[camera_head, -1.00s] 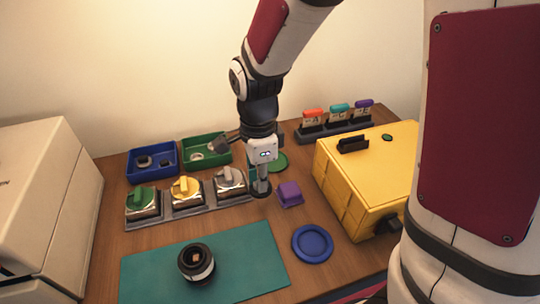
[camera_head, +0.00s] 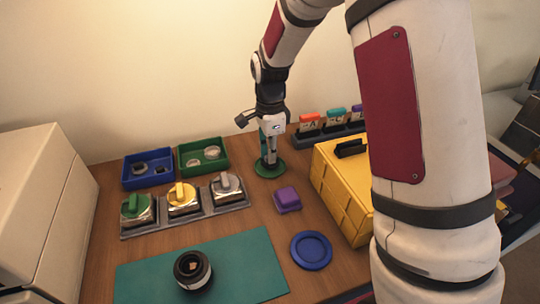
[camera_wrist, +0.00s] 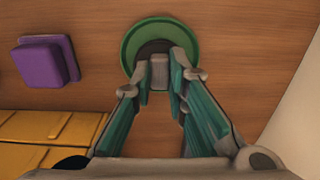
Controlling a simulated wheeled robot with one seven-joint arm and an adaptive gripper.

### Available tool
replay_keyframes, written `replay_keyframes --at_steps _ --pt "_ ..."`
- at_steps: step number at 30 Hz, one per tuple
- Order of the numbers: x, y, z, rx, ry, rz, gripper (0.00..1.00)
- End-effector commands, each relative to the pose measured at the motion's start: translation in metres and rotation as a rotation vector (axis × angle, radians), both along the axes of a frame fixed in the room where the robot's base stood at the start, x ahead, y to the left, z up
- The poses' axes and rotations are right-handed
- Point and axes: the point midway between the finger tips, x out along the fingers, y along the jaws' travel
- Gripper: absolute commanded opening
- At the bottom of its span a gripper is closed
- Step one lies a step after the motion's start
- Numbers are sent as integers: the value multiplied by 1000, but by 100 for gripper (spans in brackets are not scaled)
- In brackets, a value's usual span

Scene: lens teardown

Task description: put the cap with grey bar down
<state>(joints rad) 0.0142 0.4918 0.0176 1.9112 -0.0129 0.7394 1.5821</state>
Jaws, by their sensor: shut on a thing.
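My gripper (camera_head: 269,160) is upright over the round green dish (camera_head: 268,174) at the back of the table. In the wrist view my gripper (camera_wrist: 160,80) is shut on the grey bar of the cap with grey bar (camera_wrist: 158,72), whose dark round body (camera_wrist: 153,46) shows beyond the fingertips. The cap is over the middle of the green dish (camera_wrist: 133,37). Whether its underside touches the dish cannot be told. In the head view the cap is mostly hidden by the fingers.
A purple block (camera_head: 287,199) and a blue dish (camera_head: 311,250) lie nearby. The yellow case (camera_head: 338,187) stands to the right. A rack (camera_head: 203,213) holds green-, yellow- and grey-handled pieces. Blue (camera_head: 148,184) and green (camera_head: 200,169) trays are behind. A black lens (camera_head: 192,269) stands on the teal mat (camera_head: 245,270).

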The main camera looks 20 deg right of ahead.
Motion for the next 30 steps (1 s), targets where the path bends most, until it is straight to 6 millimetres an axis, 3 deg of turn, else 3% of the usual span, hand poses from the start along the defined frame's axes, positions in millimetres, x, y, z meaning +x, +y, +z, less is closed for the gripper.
replay_keyframes --at_steps 3,14,15,17,26,30 --pt "0 0 -13 0 1 1 3" --pt "0 0 -17 0 0 1 3" --pt "0 0 -16 0 0 1 21" --pt "0 0 -16 0 0 1 34" --pt "0 0 -15 0 0 0 34" --pt "1 0 -6 -1 -3 1 34"
